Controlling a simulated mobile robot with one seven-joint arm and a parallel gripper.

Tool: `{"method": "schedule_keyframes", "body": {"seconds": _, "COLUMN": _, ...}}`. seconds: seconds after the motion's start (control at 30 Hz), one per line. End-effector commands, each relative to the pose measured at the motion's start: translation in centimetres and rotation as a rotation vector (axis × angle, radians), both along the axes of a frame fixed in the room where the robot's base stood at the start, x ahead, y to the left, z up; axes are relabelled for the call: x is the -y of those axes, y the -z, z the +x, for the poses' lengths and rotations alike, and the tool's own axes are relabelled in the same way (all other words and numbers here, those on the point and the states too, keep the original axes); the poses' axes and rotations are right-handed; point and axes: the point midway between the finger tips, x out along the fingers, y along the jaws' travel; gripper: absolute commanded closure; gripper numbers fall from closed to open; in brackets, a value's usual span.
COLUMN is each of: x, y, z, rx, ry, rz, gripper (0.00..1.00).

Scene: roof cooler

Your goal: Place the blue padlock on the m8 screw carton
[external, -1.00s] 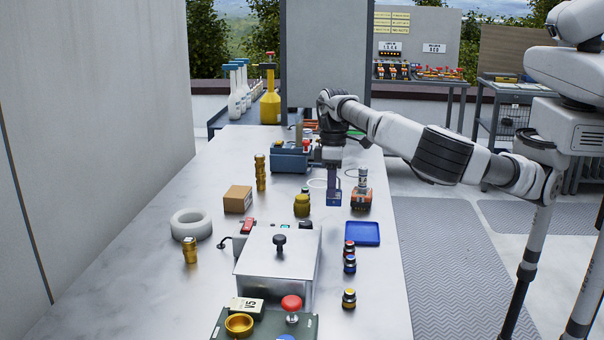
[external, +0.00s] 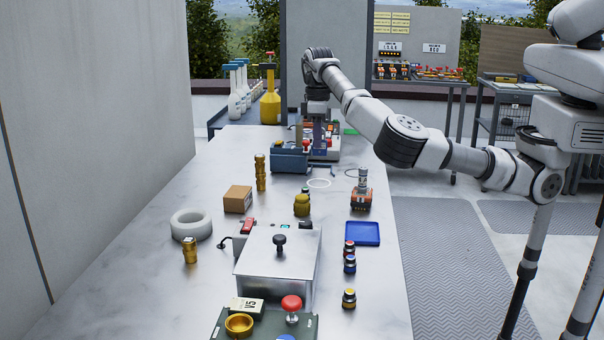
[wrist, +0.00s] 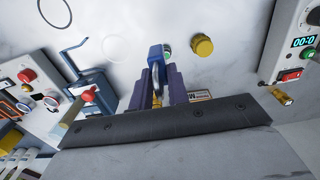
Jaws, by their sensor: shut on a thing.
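My gripper (wrist: 162,80), with purple fingers, is shut on the blue padlock (wrist: 156,52), whose grey shackle shows between the fingers in the wrist view. In the external view my gripper (external: 318,130) is over the far part of the bench, and the padlock cannot be made out there. A brown cardboard carton (external: 238,199), likely the m8 screw carton, sits on the bench nearer the camera and to the left of my gripper. In the wrist view a white label (wrist: 200,95) shows beside the fingers, partly hidden; its text is not fully readable.
A blue-grey vise-like device (external: 290,161) stands by my gripper. A brass canister (external: 302,206) and a brass stack (external: 260,173) stand near the carton. A white ring (external: 190,224), a metal-lidded box (external: 278,255) and a blue tray (external: 362,233) lie nearer. The bench's left side is mostly bare.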

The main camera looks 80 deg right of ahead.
Motion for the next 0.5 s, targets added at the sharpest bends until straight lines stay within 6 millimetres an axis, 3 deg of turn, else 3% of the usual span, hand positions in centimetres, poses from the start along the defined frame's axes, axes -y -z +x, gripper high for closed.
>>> {"method": "schedule_keyframes", "body": {"seconds": 0.23, "x": 0.0, "y": 6.2, "z": 0.0, "rx": -0.003, "ry": 0.000, "rz": -0.001, "gripper": 1.00}}
{"method": "schedule_keyframes", "body": {"seconds": 0.5, "x": 0.0, "y": 9.0, "z": 0.0, "rx": 0.000, "ry": 0.000, "rz": -0.001, "gripper": 1.00}}
